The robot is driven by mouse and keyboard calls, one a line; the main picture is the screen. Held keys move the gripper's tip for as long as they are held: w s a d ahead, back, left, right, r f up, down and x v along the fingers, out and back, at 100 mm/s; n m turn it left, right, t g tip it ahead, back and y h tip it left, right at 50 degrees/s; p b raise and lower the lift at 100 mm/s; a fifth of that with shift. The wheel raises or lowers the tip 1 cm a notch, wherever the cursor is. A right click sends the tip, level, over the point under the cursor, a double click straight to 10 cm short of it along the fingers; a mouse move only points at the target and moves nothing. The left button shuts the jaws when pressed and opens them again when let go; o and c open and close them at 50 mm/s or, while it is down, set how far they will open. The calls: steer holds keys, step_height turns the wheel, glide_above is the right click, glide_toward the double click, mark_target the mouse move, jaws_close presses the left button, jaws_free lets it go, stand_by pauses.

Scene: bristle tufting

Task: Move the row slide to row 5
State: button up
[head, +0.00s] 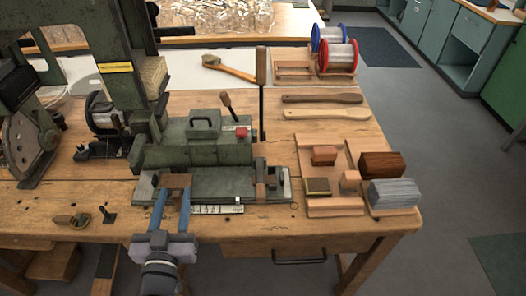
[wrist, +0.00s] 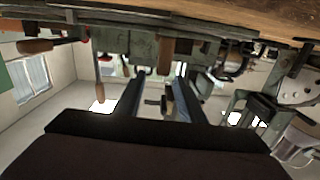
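The row slide appears to be the long grey-green slab (head: 222,184) at the front of the green machine on the bench. A white numbered scale (head: 218,209) runs along its front edge, with a small white mark (head: 238,199) near its right end; the row numbers are too small to read. My gripper (head: 174,191) is at the slide's left end, its two blue fingers apart beside a brown block (head: 175,180). Contact with the block cannot be told. In the wrist view my gripper (wrist: 160,74) shows its fingers spread, with no clear object held between them.
The green machine body (head: 200,142) with a tall lever (head: 261,92) stands behind the slab. A wooden tray with blocks (head: 334,207) is at the right, with two wooden brush handles (head: 325,98) (head: 328,115) behind it.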

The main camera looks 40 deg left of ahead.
steer(key=shift+g+h, duration=0.7)
steer(key=w+r, duration=0.1)
steer(key=w, duration=0.2)
steer(key=w+p, duration=0.1)
steer(key=w, duration=0.3)
steer(key=w+r+p, duration=0.1)
steer(key=w, duration=0.2)
steer(key=shift+w+r, duration=0.3)
steer(key=shift+w, duration=0.1)
steer(key=w+d+p, duration=0.1)
steer(key=w+d, duration=0.1)
steer(key=w, duration=0.1)
steer(key=w+d+g+h+p, duration=0.1)
steer(key=w, duration=0.3)
steer(key=w+d+r+m+h+p, duration=0.1)
steer(key=w+d, duration=0.1)
steer(key=w, duration=0.2)
steer(key=shift+d+g, duration=0.3)
steer(key=shift+w+d, duration=0.6)
steer(key=shift+d, duration=0.05)
